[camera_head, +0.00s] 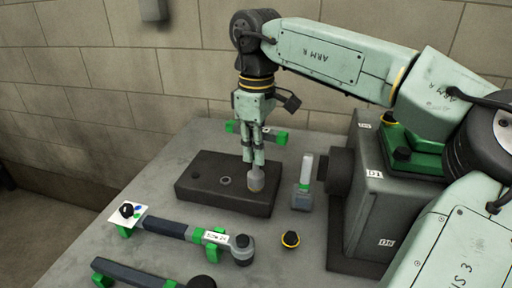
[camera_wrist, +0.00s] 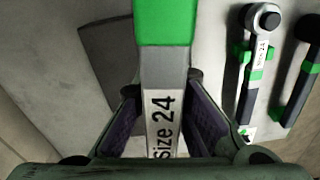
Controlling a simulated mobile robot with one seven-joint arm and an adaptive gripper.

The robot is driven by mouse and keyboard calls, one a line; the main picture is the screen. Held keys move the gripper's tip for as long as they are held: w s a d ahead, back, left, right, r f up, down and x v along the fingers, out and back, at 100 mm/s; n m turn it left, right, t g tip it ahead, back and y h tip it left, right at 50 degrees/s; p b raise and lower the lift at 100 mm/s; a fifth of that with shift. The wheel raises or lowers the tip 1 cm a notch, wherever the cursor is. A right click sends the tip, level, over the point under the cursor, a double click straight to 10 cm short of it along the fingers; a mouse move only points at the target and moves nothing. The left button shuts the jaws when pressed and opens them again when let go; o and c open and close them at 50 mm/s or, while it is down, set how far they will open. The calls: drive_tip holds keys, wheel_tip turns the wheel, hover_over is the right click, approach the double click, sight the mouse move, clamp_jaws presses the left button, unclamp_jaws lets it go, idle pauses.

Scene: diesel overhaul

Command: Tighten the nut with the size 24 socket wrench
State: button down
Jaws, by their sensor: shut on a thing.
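My gripper (camera_head: 253,158) points down over the right end of a dark block (camera_head: 215,198) on the table. In the wrist view its jaws (camera_wrist: 160,110) are shut on a grey and green piece marked "Size 24" (camera_wrist: 162,75). In the head view a pale round end (camera_head: 256,180) shows below the fingers, close to the block's top; whether it touches cannot be told. A grey ring (camera_head: 226,181), perhaps a nut, is on the block left of the fingers. A socket wrench (camera_head: 165,227) lies in green holders; its tag reads 24 in the wrist view (camera_wrist: 255,75).
Another dark wrench (camera_head: 130,274) lies at the front edge. A grey piece with a green and white upright (camera_head: 303,190) stands right of the block. A large dark machine (camera_head: 385,205) fills the right. A brick wall is behind.

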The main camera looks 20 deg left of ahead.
drive_tip(key=shift+m, duration=0.7)
